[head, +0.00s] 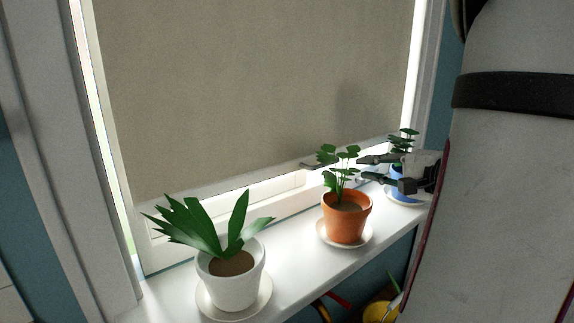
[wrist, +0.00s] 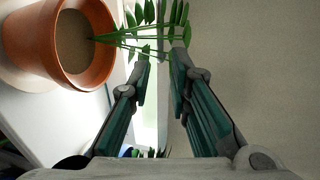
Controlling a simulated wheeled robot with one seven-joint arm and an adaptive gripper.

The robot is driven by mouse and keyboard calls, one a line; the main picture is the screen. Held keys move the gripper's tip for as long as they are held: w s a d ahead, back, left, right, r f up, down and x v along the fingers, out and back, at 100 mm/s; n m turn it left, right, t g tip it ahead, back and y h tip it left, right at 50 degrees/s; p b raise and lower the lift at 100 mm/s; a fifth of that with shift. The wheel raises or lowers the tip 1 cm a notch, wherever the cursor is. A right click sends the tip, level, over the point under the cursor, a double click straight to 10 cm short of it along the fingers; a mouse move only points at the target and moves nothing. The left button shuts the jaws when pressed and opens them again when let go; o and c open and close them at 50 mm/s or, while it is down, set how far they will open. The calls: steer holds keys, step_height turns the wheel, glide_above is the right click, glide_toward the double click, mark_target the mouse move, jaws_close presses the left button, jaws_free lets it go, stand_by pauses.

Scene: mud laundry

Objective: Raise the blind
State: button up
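The beige blind (head: 240,90) hangs down over most of the window, and a bright strip of glass shows below its lower edge. A small dark tab (head: 311,165) appears at that lower edge, left of my gripper. My gripper (head: 361,168) is at the right, above the sill, with its fingers pointing left and spread apart. In the wrist view the gripper (wrist: 162,58) is open. Leaves lie across its fingertips, and I cannot tell whether they touch. The blind (wrist: 260,70) fills the right of that view. The tab is not clear there.
A terracotta pot (head: 346,220) with a leafy plant stands close to my gripper; it also shows in the wrist view (wrist: 28,45). A white pot (head: 232,285) stands left on the sill (head: 295,262). A blue pot (head: 400,190) is behind my gripper.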

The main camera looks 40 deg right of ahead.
mark_target(331, 163)
steer(key=x, duration=1.3)
steer(key=shift+a, duration=0.1)
jaws_close()
